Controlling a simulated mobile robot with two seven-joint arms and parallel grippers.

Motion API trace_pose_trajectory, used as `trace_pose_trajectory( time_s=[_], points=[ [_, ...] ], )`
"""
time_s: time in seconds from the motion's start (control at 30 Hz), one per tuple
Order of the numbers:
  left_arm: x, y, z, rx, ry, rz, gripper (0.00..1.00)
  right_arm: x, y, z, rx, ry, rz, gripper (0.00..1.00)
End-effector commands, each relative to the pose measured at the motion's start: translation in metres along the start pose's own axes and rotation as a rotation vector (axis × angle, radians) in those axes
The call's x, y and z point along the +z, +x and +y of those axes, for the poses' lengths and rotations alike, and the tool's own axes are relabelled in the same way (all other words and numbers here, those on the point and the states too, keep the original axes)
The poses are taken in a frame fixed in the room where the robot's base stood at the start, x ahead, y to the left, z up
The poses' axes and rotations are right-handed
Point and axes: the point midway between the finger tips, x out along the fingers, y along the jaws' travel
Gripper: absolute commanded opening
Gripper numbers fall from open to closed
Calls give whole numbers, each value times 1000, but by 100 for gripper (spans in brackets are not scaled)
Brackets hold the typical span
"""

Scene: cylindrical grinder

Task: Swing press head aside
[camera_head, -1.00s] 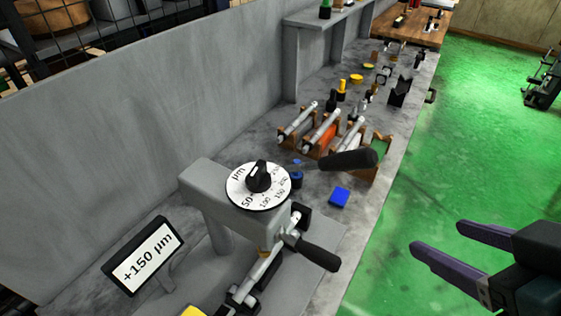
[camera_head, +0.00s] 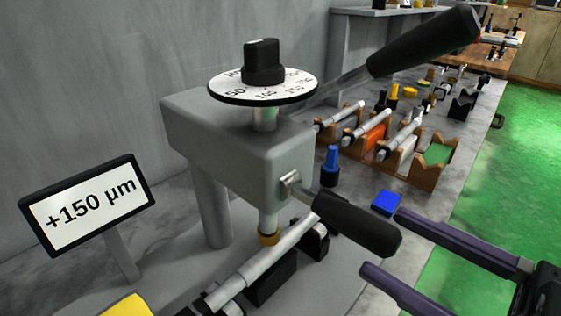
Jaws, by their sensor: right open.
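The grey press head (camera_head: 240,140) stands on a post over the bench, with a dial (camera_head: 263,85) and black knob on top. A long lever with a black grip (camera_head: 425,40) slopes up to the right behind it. A second, shorter black handle (camera_head: 357,223) sticks out from the head's front right side. The brass-coloured tip (camera_head: 268,237) of the head's spindle is just above a metal shaft (camera_head: 262,262) on black supports. My right gripper (camera_head: 380,243) is open and empty, its purple fingers pointing left, close to the short handle's end. My left gripper is not in view.
A display reading +150 µm (camera_head: 90,205) stands at the left. A blue block (camera_head: 386,202) and a blue-topped peg (camera_head: 331,168) are behind the short handle. Wooden racks (camera_head: 410,165) with shafts stand farther back. Green floor (camera_head: 500,180) is open at the right.

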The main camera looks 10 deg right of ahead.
Motion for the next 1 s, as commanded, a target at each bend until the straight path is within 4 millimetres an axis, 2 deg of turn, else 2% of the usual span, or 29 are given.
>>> trace_pose_trajectory(
  time_s=[0.3,0.5,0.87,1.0],
  points=[
    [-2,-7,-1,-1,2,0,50,-3,58,2,3,-1,4,63],
    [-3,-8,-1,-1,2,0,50,-2,83,1,3,0,1,63],
    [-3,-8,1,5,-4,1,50,-1,90,0,2,0,-2,63],
    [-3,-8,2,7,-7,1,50,-1,90,0,2,0,-1,49]
  ],
)
